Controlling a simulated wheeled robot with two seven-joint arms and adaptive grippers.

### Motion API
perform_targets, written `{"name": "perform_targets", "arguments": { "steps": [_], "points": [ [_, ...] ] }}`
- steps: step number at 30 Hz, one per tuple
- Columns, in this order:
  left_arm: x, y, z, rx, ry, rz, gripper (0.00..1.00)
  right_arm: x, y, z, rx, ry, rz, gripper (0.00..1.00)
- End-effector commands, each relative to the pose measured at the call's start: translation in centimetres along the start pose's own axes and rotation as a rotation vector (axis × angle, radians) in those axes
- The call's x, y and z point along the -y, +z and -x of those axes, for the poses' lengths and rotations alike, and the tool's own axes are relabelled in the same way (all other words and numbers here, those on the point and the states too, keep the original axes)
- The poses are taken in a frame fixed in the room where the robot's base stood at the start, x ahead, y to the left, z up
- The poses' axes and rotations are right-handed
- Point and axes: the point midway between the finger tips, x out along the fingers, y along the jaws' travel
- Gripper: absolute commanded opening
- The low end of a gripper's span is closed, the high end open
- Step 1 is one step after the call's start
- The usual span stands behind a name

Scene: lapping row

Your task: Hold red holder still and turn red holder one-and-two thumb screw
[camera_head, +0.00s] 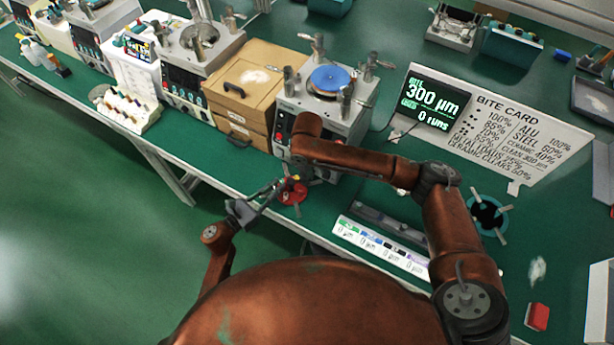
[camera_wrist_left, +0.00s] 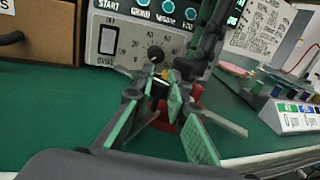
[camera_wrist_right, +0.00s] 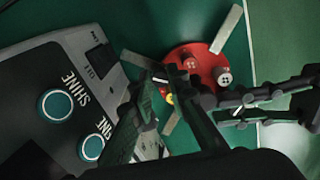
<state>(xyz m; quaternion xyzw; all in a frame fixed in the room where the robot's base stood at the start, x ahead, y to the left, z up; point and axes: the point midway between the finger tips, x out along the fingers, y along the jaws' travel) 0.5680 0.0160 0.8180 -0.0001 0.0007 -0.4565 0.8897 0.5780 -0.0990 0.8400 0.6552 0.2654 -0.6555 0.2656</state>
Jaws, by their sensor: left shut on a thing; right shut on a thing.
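The red holder (camera_head: 291,190) is a round red disc with pale arms, near the bench's front edge. In the right wrist view the holder (camera_wrist_right: 206,66) carries small button-like knobs and a yellow part (camera_wrist_right: 169,99). My left gripper (camera_head: 268,192) reaches in from the left and is shut at the holder's side; in the left wrist view red (camera_wrist_left: 163,118) shows behind its fingers. My right gripper (camera_wrist_right: 168,95) comes from above and is shut on a small part at the holder's yellow-marked edge, seemingly the one-and-two thumb screw. The fingers hide the exact contact.
A lapping machine (camera_head: 327,108) with a blue disc stands just behind the holder. A wooden drawer box (camera_head: 243,90) is left of it. A labelled strip (camera_head: 380,247) lies right of the holder, and a dark round holder (camera_head: 487,214) stands farther right.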

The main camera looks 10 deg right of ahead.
Motion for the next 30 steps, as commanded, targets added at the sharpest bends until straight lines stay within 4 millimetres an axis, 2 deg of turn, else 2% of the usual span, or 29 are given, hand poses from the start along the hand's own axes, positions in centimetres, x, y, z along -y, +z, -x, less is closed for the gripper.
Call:
{"name": "perform_targets", "arguments": {
  "steps": [12,26,27,30],
  "points": [
    [0.14,-0.02,-0.07,0.0,-0.003,0.0,0.0,0.12,-0.16,0.09,-0.004,-0.002,-0.152,0.0],
    [0.16,-0.02,-0.07,0.0,-0.003,0.0,0.0,0.08,-0.16,0.11,-0.004,-0.002,-0.164,0.0],
    [0.17,-0.02,-0.07,0.0,-0.003,0.0,0.0,0.07,-0.15,0.11,-0.004,-0.001,-0.164,0.16],
    [0.16,-0.02,-0.07,0.0,-0.003,0.0,0.0,0.06,-0.13,0.1,-0.003,-0.001,-0.164,0.22]
  ]
}}
